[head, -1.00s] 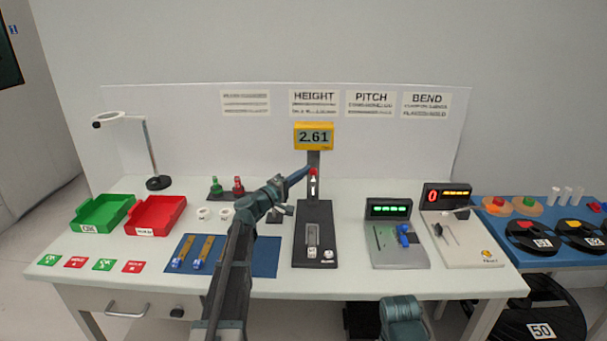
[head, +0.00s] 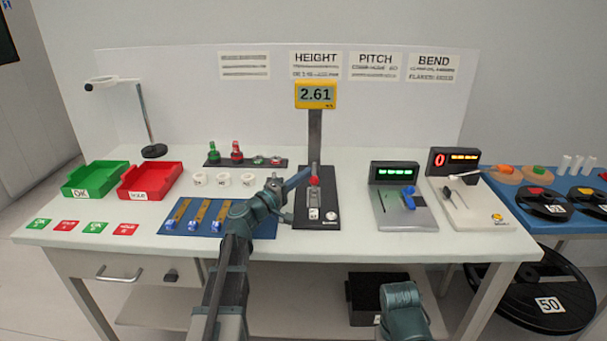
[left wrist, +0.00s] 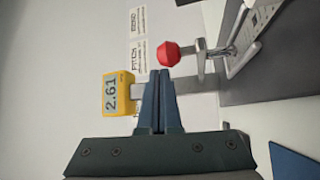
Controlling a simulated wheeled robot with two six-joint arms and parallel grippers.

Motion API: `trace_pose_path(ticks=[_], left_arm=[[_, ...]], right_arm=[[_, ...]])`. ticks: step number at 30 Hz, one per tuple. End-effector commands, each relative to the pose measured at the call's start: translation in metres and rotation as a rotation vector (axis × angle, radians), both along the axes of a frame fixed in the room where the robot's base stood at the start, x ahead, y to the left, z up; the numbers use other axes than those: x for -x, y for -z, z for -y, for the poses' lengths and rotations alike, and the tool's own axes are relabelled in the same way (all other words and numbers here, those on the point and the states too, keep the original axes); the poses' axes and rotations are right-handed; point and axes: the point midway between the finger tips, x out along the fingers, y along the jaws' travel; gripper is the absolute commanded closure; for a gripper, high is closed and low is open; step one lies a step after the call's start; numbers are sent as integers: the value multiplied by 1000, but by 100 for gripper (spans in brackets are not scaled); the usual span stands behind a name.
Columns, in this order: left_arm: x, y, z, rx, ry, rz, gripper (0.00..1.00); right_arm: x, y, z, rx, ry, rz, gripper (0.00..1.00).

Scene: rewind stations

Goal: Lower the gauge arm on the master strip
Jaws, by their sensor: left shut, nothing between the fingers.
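The height gauge is a dark base (head: 304,241) with a grey post (head: 315,137) and a yellow display (head: 316,95) reading 2.61. The red knob (head: 313,181) of its arm sits low on the post, above the base. In the left wrist view the red knob (left wrist: 168,54) is just beyond my fingertips, with a metal lever beside it. My left gripper (head: 304,175) is shut and empty, its tips at the knob; I cannot tell whether they touch. It also shows in the left wrist view (left wrist: 160,76). I cannot make out the master strip under the gauge.
A blue mat (head: 263,229) with several gold strips lies left of the gauge. Green (head: 90,192) and red (head: 145,193) trays stand farther left. The pitch (head: 404,222) and bend (head: 482,228) stations stand right. A spool table adjoins at far right.

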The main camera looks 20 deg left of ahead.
Motion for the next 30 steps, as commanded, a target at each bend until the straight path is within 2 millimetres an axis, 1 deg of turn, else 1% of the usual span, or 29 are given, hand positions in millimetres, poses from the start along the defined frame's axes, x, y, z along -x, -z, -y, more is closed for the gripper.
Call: trace_pose_path(ticks=[1, 7, 26, 30], left_arm=[[2, 7, 0, 0, 0, 0, 100], [4, 14, 1, 0, 0, 0, 100], [5, 16, 1, 0, 0, 0, 100], [16, 19, -4, 0, -1, 0, 100]], right_arm=[[0, 7, 0, 0, 0, 0, 50], [0, 14, 0, 0, 0, 0, 50], [0, 16, 0, 0, 0, 0, 50], [0, 19, 0, 0, 0, 0, 50]])
